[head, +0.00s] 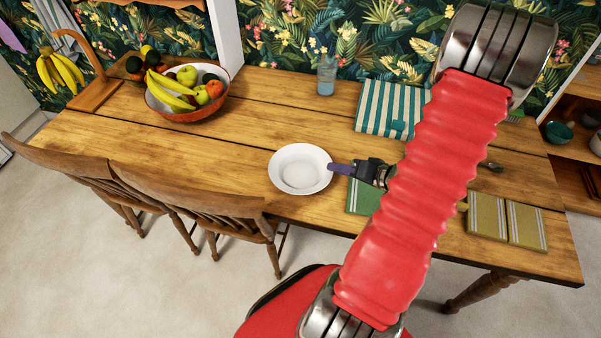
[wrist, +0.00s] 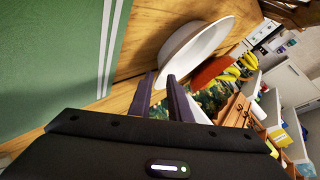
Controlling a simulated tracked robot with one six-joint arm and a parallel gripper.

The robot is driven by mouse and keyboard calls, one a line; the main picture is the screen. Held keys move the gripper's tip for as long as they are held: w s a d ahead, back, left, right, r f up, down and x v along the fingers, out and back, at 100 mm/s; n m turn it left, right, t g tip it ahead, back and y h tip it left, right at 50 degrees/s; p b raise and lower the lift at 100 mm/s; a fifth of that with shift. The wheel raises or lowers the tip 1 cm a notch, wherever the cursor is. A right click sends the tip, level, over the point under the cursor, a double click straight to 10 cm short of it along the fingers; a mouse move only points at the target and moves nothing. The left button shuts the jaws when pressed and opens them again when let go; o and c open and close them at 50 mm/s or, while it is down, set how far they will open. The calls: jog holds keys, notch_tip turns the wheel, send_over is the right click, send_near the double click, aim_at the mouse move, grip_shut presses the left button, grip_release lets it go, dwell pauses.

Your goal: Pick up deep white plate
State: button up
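The deep white plate (head: 300,169) lies upright on the wooden table near its front edge, and looks empty. In the wrist view the plate (wrist: 205,45) shows just beyond my fingertips. My gripper (head: 332,168) reaches in from the right, low over the table, with its dark fingers at the plate's right rim. In the wrist view the two fingers of my gripper (wrist: 161,76) stand apart with a narrow gap. The near rim is close to the fingertips; I cannot tell whether it lies between them or touches them.
A green cloth (head: 359,198) lies under my gripper. A fruit bowl (head: 187,114), a glass (head: 326,76) and a striped cloth (head: 391,108) are further back. Olive napkins (head: 487,216) lie at right. Chairs (head: 190,205) stand at the front left. The table left of the plate is clear.

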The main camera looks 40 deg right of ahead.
dwell(0.3)
jog(key=shift+d+x, duration=0.2)
jog(key=shift+x, duration=2.45)
jog(key=shift+w+r, duration=0.1)
jog(key=shift+c, duration=0.4)
grip_shut()
